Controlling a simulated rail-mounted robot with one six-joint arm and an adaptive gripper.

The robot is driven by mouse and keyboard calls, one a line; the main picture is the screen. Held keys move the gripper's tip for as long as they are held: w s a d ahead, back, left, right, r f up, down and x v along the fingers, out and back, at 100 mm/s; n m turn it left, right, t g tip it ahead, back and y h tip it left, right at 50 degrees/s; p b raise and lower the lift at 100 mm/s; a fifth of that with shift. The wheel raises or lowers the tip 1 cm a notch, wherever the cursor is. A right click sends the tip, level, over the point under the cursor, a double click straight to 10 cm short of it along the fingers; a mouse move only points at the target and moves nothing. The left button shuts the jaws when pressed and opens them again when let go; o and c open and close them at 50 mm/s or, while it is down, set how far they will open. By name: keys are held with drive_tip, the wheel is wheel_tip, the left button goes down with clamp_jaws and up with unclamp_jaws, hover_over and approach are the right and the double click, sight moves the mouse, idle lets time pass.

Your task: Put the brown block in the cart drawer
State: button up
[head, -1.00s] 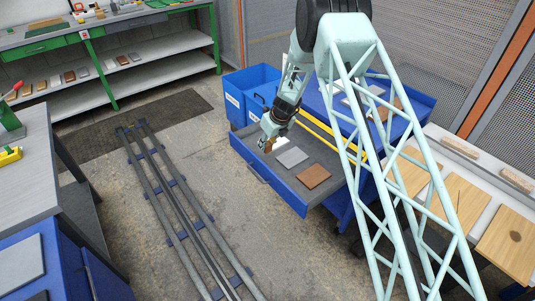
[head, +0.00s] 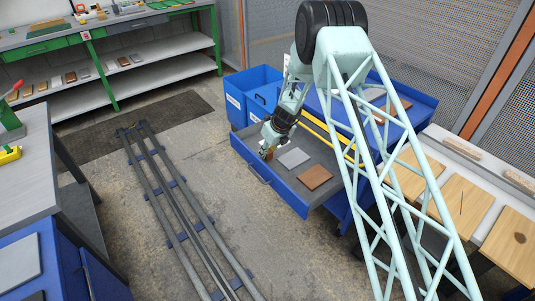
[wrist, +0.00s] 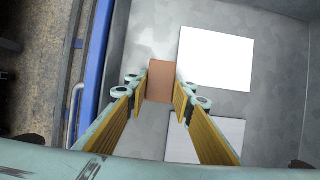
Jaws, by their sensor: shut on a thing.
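The brown block (wrist: 161,80) is between the two yellow-padded fingers of my gripper (wrist: 160,92) in the wrist view. My gripper is shut on it. In the head view my gripper (head: 267,152) points down inside the outline of the open blue cart drawer (head: 262,178), near its left end. The block is mostly hidden there by the fingers. The drawer has a grey floor. I cannot tell whether the block touches that floor.
A grey plate (head: 294,157) and a brown plate (head: 314,177) lie in the drawer, right of my gripper. The wrist view shows a bright white plate (wrist: 215,58) and a pale plate (wrist: 205,145) close by. Blue bins (head: 250,88) stand behind the drawer.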

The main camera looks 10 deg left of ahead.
drive_tip(key=shift+f, duration=0.1)
idle(0.3)
drive_tip(key=o, duration=0.9)
drive_tip(key=shift+p+v, duration=1.4)
drive_tip(key=shift+v, duration=4.75)
